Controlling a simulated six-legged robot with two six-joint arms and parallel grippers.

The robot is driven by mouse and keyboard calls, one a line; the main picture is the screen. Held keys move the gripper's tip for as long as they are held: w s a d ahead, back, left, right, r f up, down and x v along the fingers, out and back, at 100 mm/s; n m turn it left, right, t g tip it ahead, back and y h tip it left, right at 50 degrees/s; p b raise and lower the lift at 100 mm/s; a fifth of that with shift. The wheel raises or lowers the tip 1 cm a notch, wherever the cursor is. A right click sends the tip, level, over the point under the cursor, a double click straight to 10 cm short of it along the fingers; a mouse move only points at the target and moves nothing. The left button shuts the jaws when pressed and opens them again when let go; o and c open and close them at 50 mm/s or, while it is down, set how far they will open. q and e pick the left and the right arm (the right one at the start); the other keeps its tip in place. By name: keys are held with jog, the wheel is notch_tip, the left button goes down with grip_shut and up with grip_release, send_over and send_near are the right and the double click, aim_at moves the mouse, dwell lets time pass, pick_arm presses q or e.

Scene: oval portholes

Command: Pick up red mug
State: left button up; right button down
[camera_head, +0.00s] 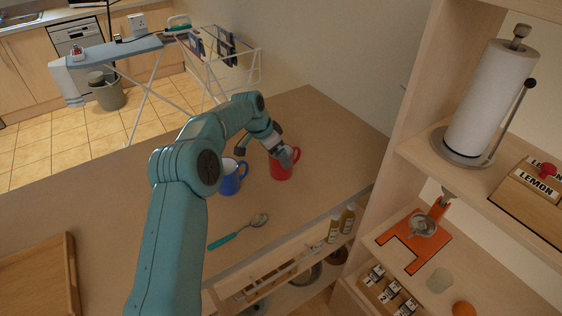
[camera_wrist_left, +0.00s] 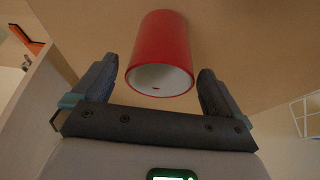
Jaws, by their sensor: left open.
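The red mug (camera_head: 281,170) stands upright on the wooden countertop (camera_head: 310,120), partly hidden behind my left gripper (camera_head: 288,157) in the head view. In the left wrist view the red mug (camera_wrist_left: 160,50) shows its open rim and white inside, between and just beyond the fingers of my left gripper (camera_wrist_left: 155,85). The fingers are apart, with gaps to the mug on both sides. The mug's handle is at its upper right in the head view. My right gripper is not in view.
A blue mug (camera_head: 230,179) stands close to the left of the red mug. A teal-handled spoon (camera_head: 240,231) lies in front. A wooden tray (camera_head: 72,275) is at the left. Shelves with a paper towel roll (camera_head: 490,100) rise at the right.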

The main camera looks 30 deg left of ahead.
pick_arm(q)
jog(key=p+x, duration=0.2)
jog(key=x, duration=0.3)
jog(key=shift+w+r, duration=0.1)
jog(key=shift+a+f, duration=0.1)
jog(key=shift+f, duration=0.2)
jog(key=shift+w+f, duration=0.1)
jog(key=shift+w, duration=0.05)
jog(key=c, duration=0.7)
jog(key=shift+c, duration=1.4)
